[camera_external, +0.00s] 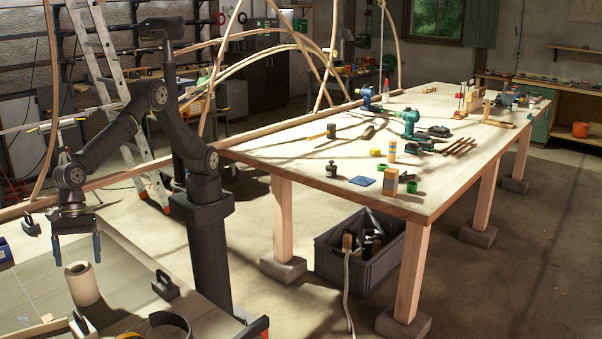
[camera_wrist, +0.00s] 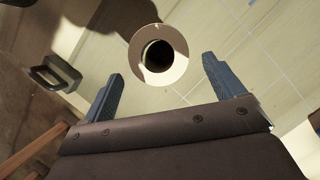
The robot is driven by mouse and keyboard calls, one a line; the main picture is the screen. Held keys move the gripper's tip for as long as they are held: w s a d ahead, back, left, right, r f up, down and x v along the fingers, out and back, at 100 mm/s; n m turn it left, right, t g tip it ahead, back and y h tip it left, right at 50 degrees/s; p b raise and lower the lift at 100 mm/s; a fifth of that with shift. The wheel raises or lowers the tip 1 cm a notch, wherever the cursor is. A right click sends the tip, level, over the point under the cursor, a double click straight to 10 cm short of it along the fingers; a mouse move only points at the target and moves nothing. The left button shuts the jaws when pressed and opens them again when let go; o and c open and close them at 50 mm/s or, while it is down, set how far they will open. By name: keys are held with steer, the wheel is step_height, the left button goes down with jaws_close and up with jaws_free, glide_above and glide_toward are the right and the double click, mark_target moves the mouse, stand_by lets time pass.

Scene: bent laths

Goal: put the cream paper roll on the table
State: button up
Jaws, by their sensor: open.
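The cream paper roll (camera_external: 82,283) stands upright on the light work surface (camera_external: 40,285) at the lower left of the external view. In the wrist view the roll (camera_wrist: 136,54) shows from above, with its dark core hole facing the camera. My gripper (camera_external: 77,262) is open and empty above the roll, its blue fingers pointing down. In the wrist view the fingers of my gripper (camera_wrist: 164,82) are spread wide, with the roll beyond their tips and a little left of the middle between them. The large wooden table (camera_external: 300,165) stands to the right.
A dark-handled block (camera_external: 165,286) stands right of the roll; a similar handled thing (camera_wrist: 55,73) shows in the wrist view. A dark curved band (camera_external: 170,325) lies at the front. The table's near end holds an orange box (camera_external: 390,182), a blue pad (camera_external: 362,181) and tools.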

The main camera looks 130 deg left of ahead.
mark_target(78, 268)
steer(key=v, duration=0.6)
steer(key=x, duration=1.2)
steer(key=shift+r, duration=1.6)
